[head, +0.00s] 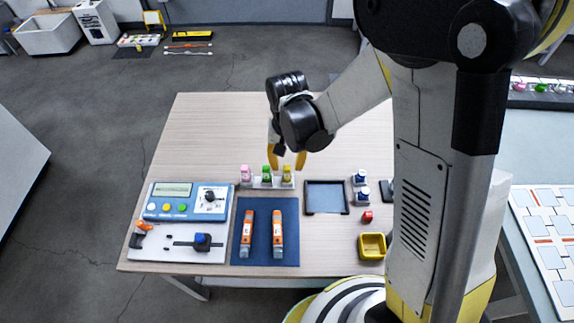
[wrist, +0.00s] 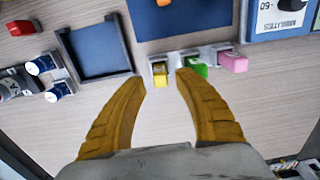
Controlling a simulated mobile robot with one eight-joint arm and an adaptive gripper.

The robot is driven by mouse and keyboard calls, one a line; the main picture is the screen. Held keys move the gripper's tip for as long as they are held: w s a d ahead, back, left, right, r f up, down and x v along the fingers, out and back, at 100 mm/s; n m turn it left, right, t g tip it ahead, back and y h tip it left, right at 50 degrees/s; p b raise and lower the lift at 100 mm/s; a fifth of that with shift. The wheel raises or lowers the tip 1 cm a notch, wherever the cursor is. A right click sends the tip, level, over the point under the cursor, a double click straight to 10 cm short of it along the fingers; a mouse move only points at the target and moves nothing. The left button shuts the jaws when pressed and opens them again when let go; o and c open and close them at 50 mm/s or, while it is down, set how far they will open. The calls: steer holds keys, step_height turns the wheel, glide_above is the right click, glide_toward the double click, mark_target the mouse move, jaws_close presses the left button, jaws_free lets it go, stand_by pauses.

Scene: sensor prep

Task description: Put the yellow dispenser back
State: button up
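The yellow dispenser (head: 287,173) stands upright at the right end of a pale rack (head: 256,184), beside a green dispenser (head: 267,173) and a pink one (head: 245,173). My gripper (head: 287,158) is above and behind the rack, with its yellow fingers apart and nothing seen held. In the wrist view the yellow dispenser (wrist: 160,72) shows between and just beyond my open fingertips (wrist: 160,78). The green dispenser (wrist: 195,71) is just past the right fingertip there. I cannot tell the exact gap between fingers and dispenser.
A dark-rimmed tray (head: 326,197) is right of the rack. A blue mat (head: 264,222) with two orange-and-grey tools lies in front. Blue-capped jars (head: 361,191), a red item (head: 367,216) and a yellow bin (head: 372,246) stand right. The table's back (head: 215,125) is clear.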

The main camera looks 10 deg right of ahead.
step_height(320, 180, up, 10)
steer(key=p, duration=0.3)
step_height(320, 180, up, 9)
steer(key=t, duration=0.3)
glide_above(287, 169)
steer(key=s+d, duration=0.4)
steer(key=d, duration=0.1)
steer(key=s+d+r+n+t, duration=0.2)
steer(key=s+d+r+t, duration=0.2)
steer(key=s, duration=0.3)
steer(key=shift+s+d+r, duration=0.25)
steer(key=shift+d+r, duration=0.15)
steer(key=shift+r, duration=0.05)
